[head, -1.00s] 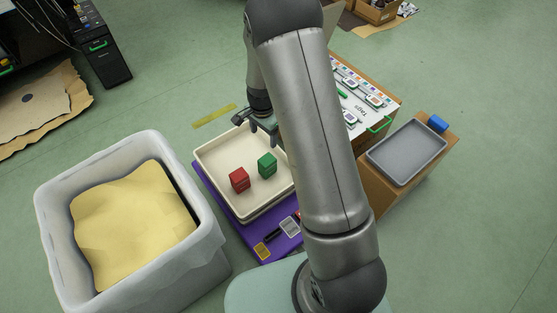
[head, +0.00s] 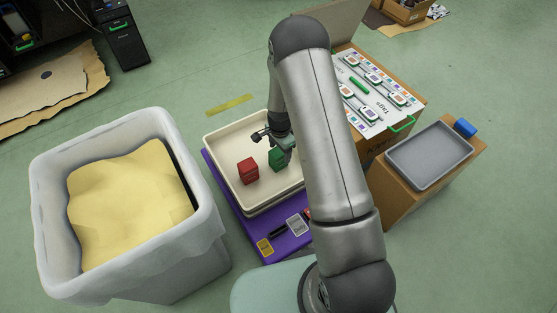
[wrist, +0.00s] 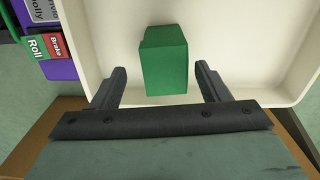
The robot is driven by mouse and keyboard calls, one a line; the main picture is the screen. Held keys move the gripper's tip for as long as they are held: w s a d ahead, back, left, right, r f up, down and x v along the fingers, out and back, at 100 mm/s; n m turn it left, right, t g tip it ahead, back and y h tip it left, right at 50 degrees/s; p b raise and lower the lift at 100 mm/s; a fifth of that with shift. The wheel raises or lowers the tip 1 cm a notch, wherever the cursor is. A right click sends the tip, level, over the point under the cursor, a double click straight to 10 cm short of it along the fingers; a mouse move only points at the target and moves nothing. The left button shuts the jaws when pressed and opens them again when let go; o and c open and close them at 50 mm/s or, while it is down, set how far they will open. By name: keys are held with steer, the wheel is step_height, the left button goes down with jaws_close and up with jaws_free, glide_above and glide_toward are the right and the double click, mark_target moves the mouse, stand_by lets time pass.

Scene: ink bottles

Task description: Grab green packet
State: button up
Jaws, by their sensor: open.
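The green packet (head: 276,158) is a small green block in the cream tray (head: 222,140). In the wrist view the green packet (wrist: 164,62) lies ahead of and between my two dark fingers. My gripper (wrist: 160,82) is open, with a gap on each side of the packet. In the head view my gripper (head: 284,152) is right at the packet and hides part of it. A red packet (head: 248,170) stands to its left in the same tray.
The tray sits on a purple surface (head: 268,236) with small labelled items at its front. A large grey bin (head: 205,225) with yellow contents stands left. A grey tray (head: 430,160) and a blue block (head: 465,127) sit on a cardboard box at right.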

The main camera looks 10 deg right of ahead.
steer(key=f+b, duration=0.1)
steer(key=f, duration=0.2)
steer(key=f+b, duration=0.1)
steer(key=f, duration=0.1)
steer(key=shift+w+a+f+b, duration=0.1)
steer(key=shift+w+a+b, duration=0.05)
steer(key=shift+w+b, duration=0.2)
steer(key=c, duration=1.1)
